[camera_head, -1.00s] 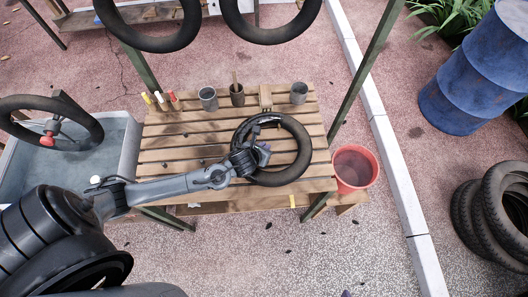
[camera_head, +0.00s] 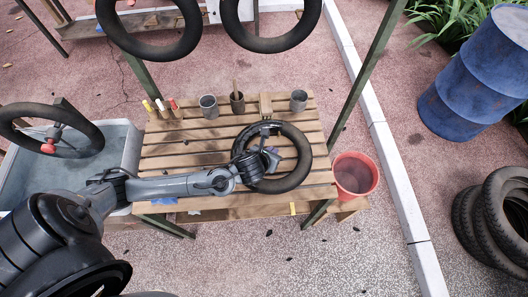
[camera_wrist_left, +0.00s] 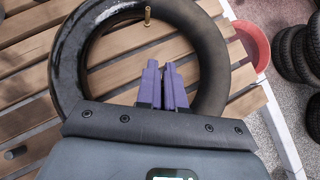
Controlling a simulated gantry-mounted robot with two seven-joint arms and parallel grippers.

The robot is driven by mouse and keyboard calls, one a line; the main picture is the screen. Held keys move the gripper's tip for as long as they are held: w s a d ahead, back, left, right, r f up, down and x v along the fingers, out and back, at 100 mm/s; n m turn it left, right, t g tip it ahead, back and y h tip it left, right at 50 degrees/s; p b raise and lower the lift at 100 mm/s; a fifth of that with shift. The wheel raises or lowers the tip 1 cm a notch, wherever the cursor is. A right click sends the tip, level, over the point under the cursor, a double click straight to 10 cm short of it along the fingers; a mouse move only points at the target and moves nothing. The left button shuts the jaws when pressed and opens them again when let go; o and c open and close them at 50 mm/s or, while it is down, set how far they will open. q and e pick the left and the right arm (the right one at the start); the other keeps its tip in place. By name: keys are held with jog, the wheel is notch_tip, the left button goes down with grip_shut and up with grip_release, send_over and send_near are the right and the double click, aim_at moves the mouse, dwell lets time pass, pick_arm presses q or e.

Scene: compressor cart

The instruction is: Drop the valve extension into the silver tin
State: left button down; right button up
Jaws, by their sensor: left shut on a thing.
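My left gripper (camera_head: 272,153) is over the black inner tube (camera_head: 302,150) on the slatted bench. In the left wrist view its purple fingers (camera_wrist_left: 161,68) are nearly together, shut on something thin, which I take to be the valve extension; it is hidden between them. A brass valve stem (camera_wrist_left: 147,16) stands at the tube's far inner edge, beyond the fingertips and apart from them. Two grey metal tins stand at the bench's back: a left tin (camera_head: 208,106) and a right tin (camera_head: 299,101). I cannot tell which is the silver one. My right gripper is not in view.
A dark pot (camera_head: 237,103) with a wooden stick stands between the tins. Several coloured markers (camera_head: 160,107) stand back left. A red bucket (camera_head: 355,174) is right of the bench, a grey water basin (camera_head: 115,145) left. Tyres hang above the back. The bench's left slats are mostly clear.

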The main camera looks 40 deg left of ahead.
pick_arm(q)
jog(key=w+d+r, duration=0.1)
jog(key=d+r, duration=0.4)
jog(key=d, duration=0.3)
jog(key=shift+d, duration=0.25)
jog(key=shift+w, duration=0.15)
